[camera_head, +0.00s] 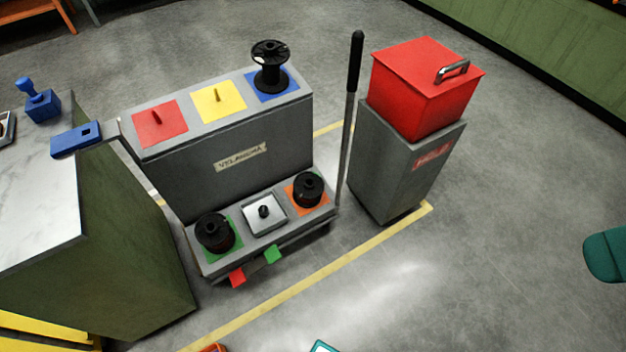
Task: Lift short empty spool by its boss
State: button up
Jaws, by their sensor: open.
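A grey two-tier rack (240,178) stands in the middle of the view. On its lower step, a short dark spool (308,190) sits on an orange square at the right. Another short dark spool (214,233) with a brownish side sits on a green square at the left. I cannot tell for sure which of these two is empty. A taller black spool (269,66) with a bare narrow core stands upright on the blue square of the top step. My gripper is not in view.
Red (160,123) and yellow (218,102) pads with pegs are bare of spools, as is a silver plate (264,213). A black-handled pole (350,120) rises beside the rack. A red box (425,85) tops a grey pedestal. A marble-topped bench (40,205) stands left. Floor in front is mostly clear.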

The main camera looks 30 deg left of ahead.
aim_at(308, 189)
jog(key=u, duration=0.3)
jog(key=i, duration=0.65)
jog(key=u, duration=1.15)
jog(key=i, duration=0.5)
jog(key=u, duration=0.5)
